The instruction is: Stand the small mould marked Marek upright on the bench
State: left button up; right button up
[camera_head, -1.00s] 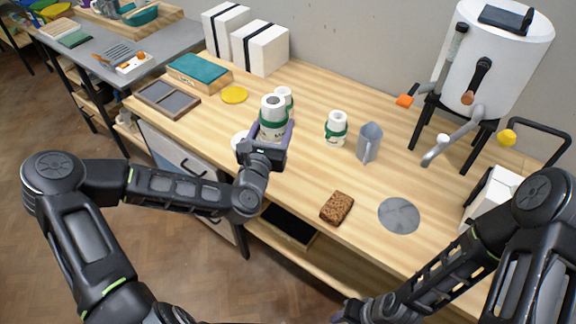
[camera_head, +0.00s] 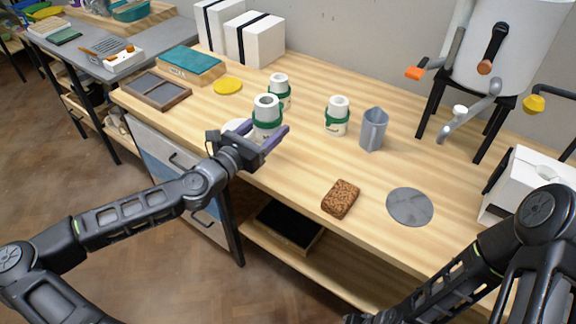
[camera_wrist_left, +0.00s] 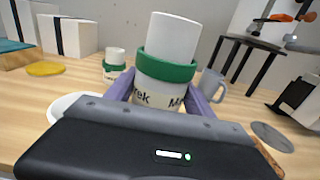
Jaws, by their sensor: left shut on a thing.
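The small mould marked Marek (camera_head: 264,114) is a white cylinder with a green band and a cream lower part. In the left wrist view (camera_wrist_left: 168,62) part of the lettering, "rek", shows on it. My left gripper (camera_head: 264,138) is shut on it, one purple finger on each side. The mould looks upright, with its open top up, at the front edge of the bench (camera_head: 300,170). Its base is hidden behind the gripper, so I cannot tell if it touches the bench. My right gripper is mostly cut off at the bottom edge of the head view.
Similar banded moulds stand behind (camera_head: 279,88) and to the right (camera_head: 337,115). A grey jug (camera_head: 373,130), brown sponge (camera_head: 340,198) and grey disc (camera_head: 410,206) lie further right. A white round piece (camera_head: 236,126) is close left of the held mould. Bench between jug and sponge is clear.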

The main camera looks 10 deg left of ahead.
pick_arm(q)
jog(key=shift+r, duration=0.1)
send_over(270, 164)
jog(key=shift+f+b, duration=0.35)
jog(key=shift+f, duration=2.8)
jog(key=shift+f, duration=0.15)
jog(key=shift+f, duration=1.75)
jog(key=shift+f+b, duration=0.15)
jog(key=shift+b, duration=0.2)
jog(key=o, duration=1.7)
